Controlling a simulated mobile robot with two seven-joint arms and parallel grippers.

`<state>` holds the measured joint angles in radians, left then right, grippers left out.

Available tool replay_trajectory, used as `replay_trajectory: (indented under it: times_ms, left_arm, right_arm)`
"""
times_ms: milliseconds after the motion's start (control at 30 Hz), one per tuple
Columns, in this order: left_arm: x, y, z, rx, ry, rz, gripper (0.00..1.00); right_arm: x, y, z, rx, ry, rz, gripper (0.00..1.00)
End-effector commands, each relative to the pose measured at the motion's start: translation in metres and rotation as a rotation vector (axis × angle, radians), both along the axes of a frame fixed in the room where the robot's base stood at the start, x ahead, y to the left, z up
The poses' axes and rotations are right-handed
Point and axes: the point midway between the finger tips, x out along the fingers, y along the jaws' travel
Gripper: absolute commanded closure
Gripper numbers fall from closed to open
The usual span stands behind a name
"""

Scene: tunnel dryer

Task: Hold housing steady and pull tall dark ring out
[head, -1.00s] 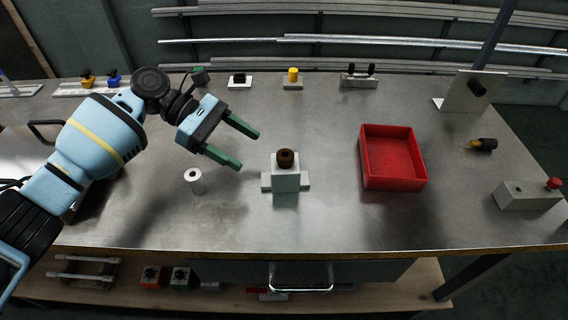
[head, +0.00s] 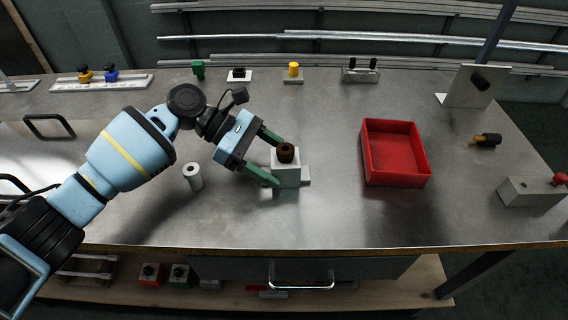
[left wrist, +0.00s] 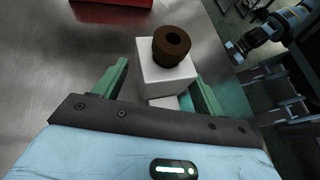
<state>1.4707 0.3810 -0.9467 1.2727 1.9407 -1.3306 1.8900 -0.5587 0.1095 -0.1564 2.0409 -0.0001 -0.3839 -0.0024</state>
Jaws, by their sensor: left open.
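The white housing (head: 287,174) is a block on a flat base near the middle of the table. The tall dark ring (head: 286,152), brown with a hole in its top, stands upright in the top of the housing. My left gripper (head: 277,160) is open, with one green finger on the far side of the housing and one on the near side. In the left wrist view, the housing (left wrist: 163,82) lies between and just ahead of the fingers, with the ring (left wrist: 172,42) above it. I cannot tell whether the fingers touch it.
A grey-white cylinder (head: 193,176) with a dark hole stands left of the housing. An empty red tray (head: 427,178) stands to the right. Small fixtures line the back, including a yellow-topped one (head: 293,76). A grey box with a red knob (head: 530,190) is at the far right.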

Motion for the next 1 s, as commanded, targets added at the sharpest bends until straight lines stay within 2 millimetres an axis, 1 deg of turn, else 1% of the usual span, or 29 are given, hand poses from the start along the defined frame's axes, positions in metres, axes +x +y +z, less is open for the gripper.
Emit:
replay_trajectory:
  times_ms: [33, 200, 400, 567, 700, 733, 767, 900, 933, 1000]
  left_arm:
    - [-0.002, -0.004, -0.001, -0.001, 0.002, 0.0, 0.3]
    - [-0.004, -0.011, -0.007, 0.0, 0.0, -0.001, 0.3]
    - [-0.005, -0.014, -0.009, 0.0, 0.001, 0.0, 0.3]
    - [-0.005, -0.013, -0.009, 0.0, 0.001, 0.0, 0.3]
    - [-0.005, -0.013, -0.009, 0.0, 0.001, 0.0, 0.48]
    - [-0.005, -0.013, -0.009, 0.001, 0.001, 0.0, 0.48]
    - [-0.005, -0.013, -0.009, 0.001, 0.001, -0.001, 0.34]
    - [-0.005, -0.013, -0.009, 0.001, 0.001, -0.001, 0.15]
    - [-0.004, -0.013, -0.009, 0.001, 0.001, 0.0, 0.13]
    - [-0.004, -0.013, -0.009, 0.001, 0.001, 0.0, 0.13]
  right_arm:
    - [0.001, 0.0, 0.003, 0.0, -0.004, 0.0, 1.0]
    - [-0.003, 0.0, 0.005, 0.0, 0.002, 0.0, 1.0]
    - [-0.013, 0.0, 0.003, -0.001, 0.022, 0.0, 1.0]
    - [-0.013, 0.0, 0.002, -0.001, 0.022, 0.0, 1.0]
    - [-0.011, 0.0, 0.002, -0.001, 0.019, 0.0, 1.0]
    - [-0.011, 0.0, 0.002, -0.001, 0.018, 0.0, 1.0]
    - [-0.01, 0.0, 0.003, -0.001, 0.017, -0.001, 1.0]
    - [-0.009, 0.0, 0.003, 0.0, 0.015, -0.002, 1.0]
    - [-0.009, 0.0, 0.003, 0.0, 0.014, -0.002, 1.0]
    - [-0.009, 0.0, 0.003, 0.0, 0.014, -0.002, 1.0]
